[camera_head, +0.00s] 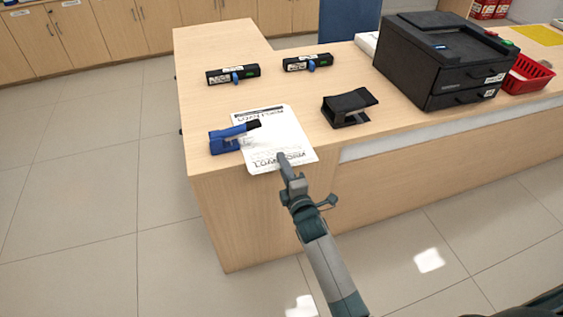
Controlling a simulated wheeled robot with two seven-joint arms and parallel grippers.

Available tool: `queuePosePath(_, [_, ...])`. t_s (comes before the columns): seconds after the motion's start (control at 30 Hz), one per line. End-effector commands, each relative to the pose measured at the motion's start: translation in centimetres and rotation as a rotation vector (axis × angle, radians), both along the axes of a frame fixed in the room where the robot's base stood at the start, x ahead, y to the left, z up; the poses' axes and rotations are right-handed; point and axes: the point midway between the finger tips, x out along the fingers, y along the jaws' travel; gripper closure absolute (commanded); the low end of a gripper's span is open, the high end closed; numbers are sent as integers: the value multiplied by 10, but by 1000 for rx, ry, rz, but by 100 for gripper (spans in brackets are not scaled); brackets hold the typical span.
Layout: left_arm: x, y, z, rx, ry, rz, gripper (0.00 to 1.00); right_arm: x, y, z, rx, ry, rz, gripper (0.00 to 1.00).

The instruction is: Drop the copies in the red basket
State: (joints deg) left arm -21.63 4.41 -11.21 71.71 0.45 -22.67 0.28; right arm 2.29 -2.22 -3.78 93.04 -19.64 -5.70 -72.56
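The copies show as a white printed sheet (285,132) lying at the near left part of the counter, its front corner near the counter's front edge. I cannot tell if it is one sheet or a stack. The red basket (527,76) stands at the far right of the counter, beside the black printer, which hides part of it. My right gripper (284,160) is over the near edge of the sheet, its tips overlapping the paper in the picture. I cannot tell whether it touches or grips the paper. My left gripper is out of view.
A blue stapler (227,140) overlaps the sheet's left edge. A black hole punch (349,107) stands right of it. Two black stamp-like devices (233,75) (307,62) lie behind. A large black printer (436,60) stands between the sheet and the basket. The counter (290,92) has free room between them.

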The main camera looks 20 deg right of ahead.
Motion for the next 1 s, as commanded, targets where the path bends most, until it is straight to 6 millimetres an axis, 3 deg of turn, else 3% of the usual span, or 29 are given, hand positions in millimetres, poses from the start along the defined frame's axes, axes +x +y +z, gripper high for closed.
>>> queuePosePath(0.27, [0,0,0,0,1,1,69,1,0,0,0,1,0,84])
queuePosePath(0.43, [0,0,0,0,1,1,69,1,0,0,1,0,0,100])
queuePosePath(0.67, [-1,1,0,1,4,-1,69,1,0,1,1,0,0,100])
queuePosePath(1.0, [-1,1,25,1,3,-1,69,0,0,27,1,0,0,100])
